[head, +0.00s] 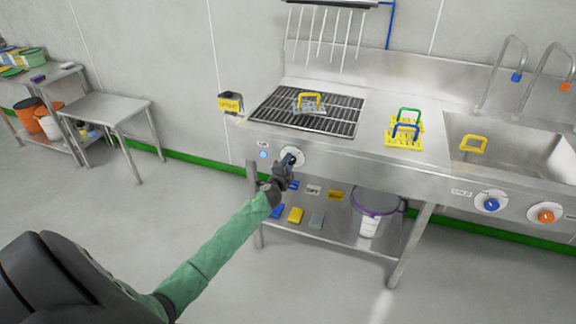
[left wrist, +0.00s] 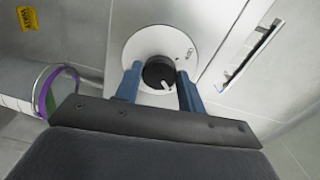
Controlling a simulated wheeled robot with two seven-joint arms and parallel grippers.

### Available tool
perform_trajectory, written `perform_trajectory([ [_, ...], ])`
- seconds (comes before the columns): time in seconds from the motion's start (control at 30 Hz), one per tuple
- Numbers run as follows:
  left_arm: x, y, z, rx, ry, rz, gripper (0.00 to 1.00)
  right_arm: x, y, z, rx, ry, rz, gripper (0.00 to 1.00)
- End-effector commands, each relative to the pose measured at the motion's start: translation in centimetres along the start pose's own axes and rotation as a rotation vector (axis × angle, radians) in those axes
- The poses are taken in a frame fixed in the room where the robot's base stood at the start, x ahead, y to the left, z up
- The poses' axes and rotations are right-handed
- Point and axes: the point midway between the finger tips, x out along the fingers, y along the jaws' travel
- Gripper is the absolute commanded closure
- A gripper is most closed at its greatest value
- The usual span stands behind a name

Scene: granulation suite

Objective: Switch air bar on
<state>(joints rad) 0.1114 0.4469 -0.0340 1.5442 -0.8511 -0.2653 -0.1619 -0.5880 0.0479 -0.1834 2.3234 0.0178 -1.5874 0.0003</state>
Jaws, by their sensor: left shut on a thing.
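In the head view, my left gripper (head: 290,160) is at a round dial on the front panel of the steel bench, below the grated drain area. The left wrist view shows the dial's pale disc (left wrist: 138,50) with a dark knob (left wrist: 158,72) and a white pointer mark on it. The blue fingers of my left gripper (left wrist: 158,86) stand on either side of the knob and are shut on it. The gripper hides part of the dial in the head view. A small lit blue indicator (head: 263,155) is left of the dial. My right gripper is not in view.
Rods hang on a rack (head: 325,30) above the grate (head: 345,105). Yellow, green and blue handled pieces stand on the bench. A sink (head: 530,135) with blue (head: 491,204) and orange (head: 546,217) knobs is at the right.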

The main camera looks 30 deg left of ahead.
Motion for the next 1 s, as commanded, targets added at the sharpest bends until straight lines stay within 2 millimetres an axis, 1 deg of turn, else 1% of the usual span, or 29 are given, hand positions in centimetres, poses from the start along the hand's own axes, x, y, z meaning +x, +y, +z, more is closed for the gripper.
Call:
perform_trajectory([
  [0.1, 0.0, 0.03, -0.14, 0.055, 0.002, 0.0, 0.83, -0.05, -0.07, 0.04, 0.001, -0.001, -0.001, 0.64],
  [0.3, -0.02, 0.05, -0.16, 0.112, 0.002, 0.001, 0.83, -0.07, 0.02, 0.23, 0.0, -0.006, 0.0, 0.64],
  [0.83, -0.04, 0.08, -0.17, 0.134, 0.002, 0.001, 0.83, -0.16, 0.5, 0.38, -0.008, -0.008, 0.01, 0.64],
  [0.87, -0.04, 0.09, -0.17, 0.134, 0.002, 0.001, 0.57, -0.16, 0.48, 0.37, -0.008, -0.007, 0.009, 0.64],
  [0.9, -0.04, 0.08, -0.17, 0.134, 0.002, 0.001, 0.49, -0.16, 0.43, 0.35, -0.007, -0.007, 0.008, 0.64],
  [0.93, -0.03, 0.08, -0.16, 0.134, 0.002, 0.001, 0.43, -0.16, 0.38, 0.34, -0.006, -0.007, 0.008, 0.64],
  [0.97, -0.03, 0.07, -0.15, 0.134, 0.002, 0.001, 0.39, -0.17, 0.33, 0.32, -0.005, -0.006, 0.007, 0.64],
  [1.0, -0.03, 0.07, -0.13, 0.133, 0.002, 0.001, 0.39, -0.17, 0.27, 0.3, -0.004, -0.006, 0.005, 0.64],
])
